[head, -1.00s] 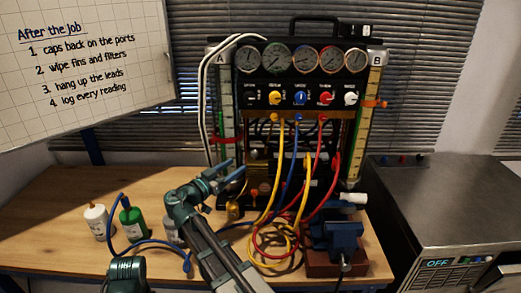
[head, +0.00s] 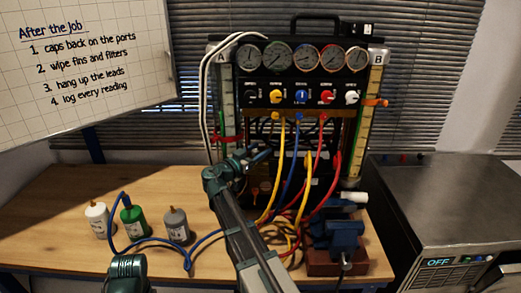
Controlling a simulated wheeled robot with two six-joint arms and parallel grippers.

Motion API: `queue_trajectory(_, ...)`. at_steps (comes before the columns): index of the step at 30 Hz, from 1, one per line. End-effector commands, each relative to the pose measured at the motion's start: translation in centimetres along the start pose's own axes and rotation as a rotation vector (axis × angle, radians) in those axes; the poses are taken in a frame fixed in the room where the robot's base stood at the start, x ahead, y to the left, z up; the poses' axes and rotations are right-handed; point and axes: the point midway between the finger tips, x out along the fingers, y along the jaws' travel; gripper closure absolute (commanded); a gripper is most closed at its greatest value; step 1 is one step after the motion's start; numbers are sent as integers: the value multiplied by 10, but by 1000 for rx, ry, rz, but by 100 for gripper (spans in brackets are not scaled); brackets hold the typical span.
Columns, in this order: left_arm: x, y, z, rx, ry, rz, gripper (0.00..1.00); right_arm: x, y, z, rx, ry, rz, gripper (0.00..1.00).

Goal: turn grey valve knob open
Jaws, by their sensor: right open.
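The gauge panel (head: 300,122) carries a row of valve knobs. The leftmost knob (head: 250,98) is dark, almost black, against the black panel; its turned position cannot be read. The rightmost knob (head: 352,97) is pale, white to light grey. No other knob looks grey; those between are yellow, blue and red. My right gripper (head: 262,152) is open and empty, in front of the panel's lower left part, below the leftmost knob and apart from it in the picture. My left gripper is not in view.
Yellow, blue and red hoses (head: 318,155) hang from the panel beside my right gripper. A blue vise (head: 337,236) stands at the front right. White, green and grey bottles (head: 176,226) stand on the bench's left. The bench (head: 60,205) is clear at far left.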

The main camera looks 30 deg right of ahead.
Motion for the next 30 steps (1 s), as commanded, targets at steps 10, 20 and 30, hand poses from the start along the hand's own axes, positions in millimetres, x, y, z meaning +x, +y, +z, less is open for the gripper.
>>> queue_trajectory(10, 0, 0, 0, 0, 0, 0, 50, 10, 0, 0, 0, 0, 0, 38)
queue_trajectory(20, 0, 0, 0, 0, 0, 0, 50, 9, 0, 0, 0, 0, 0, 78)
queue_trajectory(30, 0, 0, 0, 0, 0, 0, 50, 9, 0, 0, 0, 0, -2, 100)
